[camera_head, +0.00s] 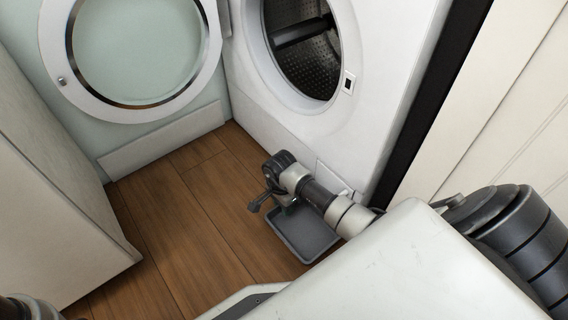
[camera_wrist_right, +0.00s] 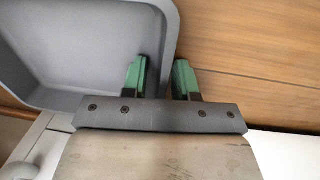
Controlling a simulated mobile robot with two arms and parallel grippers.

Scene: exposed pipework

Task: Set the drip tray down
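The drip tray (camera_head: 305,232) is a shallow grey rectangular tray low over the wooden floor, in front of the washing machine. In the right wrist view the tray (camera_wrist_right: 75,50) fills the upper left. My right gripper (camera_head: 272,196) is at the tray's edge. In the wrist view its green fingers (camera_wrist_right: 160,80) stand close together with the tray's side wall between them, one finger inside and one outside. The tray looks empty. I cannot tell whether its underside touches the floor. My left gripper is out of view; only a bit of my left arm shows at the lower left.
The front-loading washing machine (camera_head: 350,110) stands behind the tray, with a small panel low on its front. A round door (camera_head: 130,105) hangs open at the left. A pale cabinet (camera_head: 50,190) stands at the left. The wooden floor (camera_head: 185,235) left of the tray is clear.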

